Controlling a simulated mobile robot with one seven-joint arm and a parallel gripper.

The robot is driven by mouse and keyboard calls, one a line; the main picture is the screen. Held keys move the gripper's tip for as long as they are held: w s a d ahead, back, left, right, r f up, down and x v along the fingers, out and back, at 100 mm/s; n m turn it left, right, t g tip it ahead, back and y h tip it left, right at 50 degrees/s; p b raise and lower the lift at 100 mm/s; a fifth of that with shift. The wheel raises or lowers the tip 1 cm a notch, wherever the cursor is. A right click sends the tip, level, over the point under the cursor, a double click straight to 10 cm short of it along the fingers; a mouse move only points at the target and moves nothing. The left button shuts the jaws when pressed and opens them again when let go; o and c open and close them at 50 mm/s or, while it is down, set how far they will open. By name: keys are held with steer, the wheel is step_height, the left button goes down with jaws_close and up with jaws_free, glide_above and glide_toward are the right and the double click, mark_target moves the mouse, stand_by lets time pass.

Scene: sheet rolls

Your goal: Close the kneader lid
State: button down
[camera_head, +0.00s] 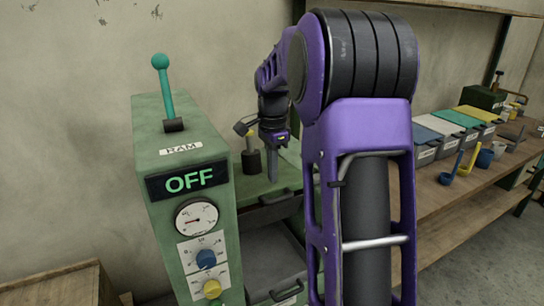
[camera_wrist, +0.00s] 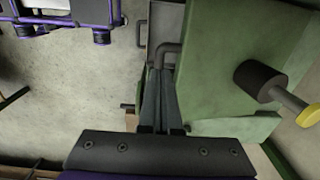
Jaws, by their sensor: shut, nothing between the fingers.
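The kneader is a green machine (camera_head: 185,145) at the left of the head view. A green plate (camera_head: 248,190) behind its control panel, with a dark bar handle (camera_head: 280,198) at its front edge, looks like the lid. How far the lid is open I cannot tell. In the wrist view the green plate (camera_wrist: 220,60) fills the right half, with a bent grey handle (camera_wrist: 168,50) at its left edge. My gripper (camera_head: 272,182) points down close to the handle, shut and empty. Its dark fingers (camera_wrist: 159,75) reach toward the handle in the wrist view; whether they touch it is unclear.
The panel carries a green-handled lever (camera_head: 164,85), an OFF display (camera_head: 187,181), a gauge (camera_head: 196,217) and knobs. A dark cylinder (camera_wrist: 260,80) stands out from the green surface. A wooden bench (camera_head: 450,195) with bins is at right. My purple arm hides part of the machine.

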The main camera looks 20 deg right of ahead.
step_height(320, 180, down, 6)
steer(key=shift+w+r, duration=0.1)
steer(key=shift+r, duration=0.05)
steer(key=shift+b, duration=0.3)
step_height(320, 180, down, 7)
steer(key=s+t+b, duration=0.1)
steer(key=s+b, duration=0.1)
steer(key=b, duration=0.3)
steer(key=shift+r, duration=0.2)
steer(key=shift+f+b, duration=0.1)
steer(key=shift+b, duration=0.2)
step_height(320, 180, up, 15)
steer(key=s+p, duration=0.2)
steer(key=p, duration=0.2)
steer(key=shift+p, duration=0.35)
